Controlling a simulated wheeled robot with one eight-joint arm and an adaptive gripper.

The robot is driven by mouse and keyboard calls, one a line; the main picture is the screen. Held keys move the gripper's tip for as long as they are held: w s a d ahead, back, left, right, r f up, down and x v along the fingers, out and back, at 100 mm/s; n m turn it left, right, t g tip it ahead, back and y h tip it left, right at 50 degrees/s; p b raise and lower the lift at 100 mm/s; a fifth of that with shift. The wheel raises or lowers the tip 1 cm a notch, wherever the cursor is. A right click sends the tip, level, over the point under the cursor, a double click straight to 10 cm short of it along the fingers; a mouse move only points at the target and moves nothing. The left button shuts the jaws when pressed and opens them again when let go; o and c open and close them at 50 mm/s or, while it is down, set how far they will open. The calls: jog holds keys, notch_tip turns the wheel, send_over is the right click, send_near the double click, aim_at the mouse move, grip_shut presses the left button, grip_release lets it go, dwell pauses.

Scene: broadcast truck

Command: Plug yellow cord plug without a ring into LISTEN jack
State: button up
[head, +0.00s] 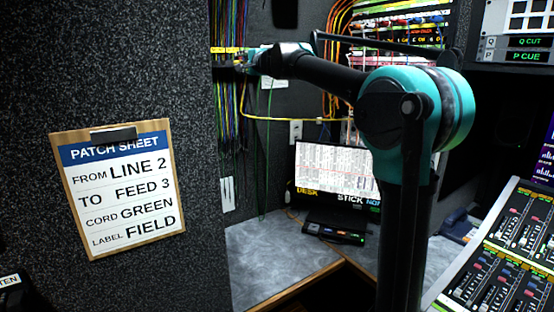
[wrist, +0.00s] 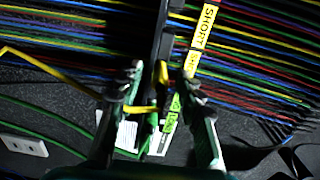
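In the wrist view, my gripper (wrist: 160,88) is open, with its two fingers apart. A yellow plug-like piece (wrist: 163,73) stands between them, with gaps to both fingers; I cannot tell whether it has a ring. A label ending in "TEN" (head: 9,281) is cut off at the lower left edge. The jack itself is not clearly visible.
Dense coloured cables (head: 229,22) run behind the gripper. Green tags (wrist: 172,113) and a yellow "SHORT" label (wrist: 207,25) are close to the fingers. A patch sheet clipboard (head: 122,190) hangs on the left wall. A monitor (head: 335,172) stands on the grey desk (head: 262,262).

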jog(key=shift+x, duration=1.1)
jog(key=shift+c, duration=0.6)
grip_shut()
jog(key=shift+r, duration=0.1)
jog(key=o, duration=0.9)
grip_release()
jog(key=shift+c, duration=0.2)
jog(key=v, duration=1.2)
